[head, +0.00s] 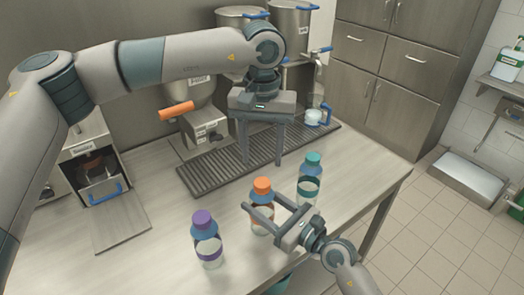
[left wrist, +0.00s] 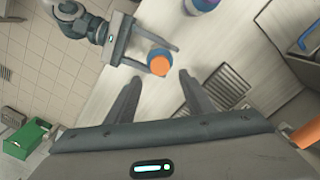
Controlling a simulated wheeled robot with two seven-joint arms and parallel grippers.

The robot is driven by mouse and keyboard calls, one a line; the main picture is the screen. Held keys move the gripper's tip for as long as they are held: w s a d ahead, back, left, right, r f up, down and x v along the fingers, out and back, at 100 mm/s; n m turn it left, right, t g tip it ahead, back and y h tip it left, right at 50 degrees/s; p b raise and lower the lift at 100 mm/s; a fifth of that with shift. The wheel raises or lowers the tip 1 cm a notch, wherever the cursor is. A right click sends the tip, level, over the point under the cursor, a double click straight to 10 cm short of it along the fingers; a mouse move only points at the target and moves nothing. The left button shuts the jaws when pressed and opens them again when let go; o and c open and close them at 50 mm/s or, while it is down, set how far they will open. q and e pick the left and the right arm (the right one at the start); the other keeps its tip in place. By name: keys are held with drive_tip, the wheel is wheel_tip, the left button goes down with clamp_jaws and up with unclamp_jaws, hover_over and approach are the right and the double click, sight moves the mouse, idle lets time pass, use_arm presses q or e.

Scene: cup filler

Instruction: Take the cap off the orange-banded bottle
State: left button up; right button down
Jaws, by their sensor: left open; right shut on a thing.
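The orange-banded bottle (head: 262,226) stands upright on the counter, with its orange cap (head: 262,185) on. In the left wrist view the orange cap (left wrist: 159,66) shows from above. My right gripper (head: 262,201) is shut on this bottle from the front right, below the cap, and partly hides it. My left gripper (head: 262,164) is open and empty, fingers pointing down, above and behind the cap in the head view. In the left wrist view the left fingertips (left wrist: 160,77) lie on either side of a gap just short of the cap.
A purple-capped bottle (head: 207,240) stands to the left and a teal-capped bottle (head: 309,180) to the right, both close by. A slatted drain tray (head: 215,175) and a dispenser with an orange handle (head: 177,110) are behind. The counter's left front is clear.

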sight(262, 182)
use_arm(q)
drive_tip(key=shift+f, duration=4)
drive_tip(key=c, duration=1.1)
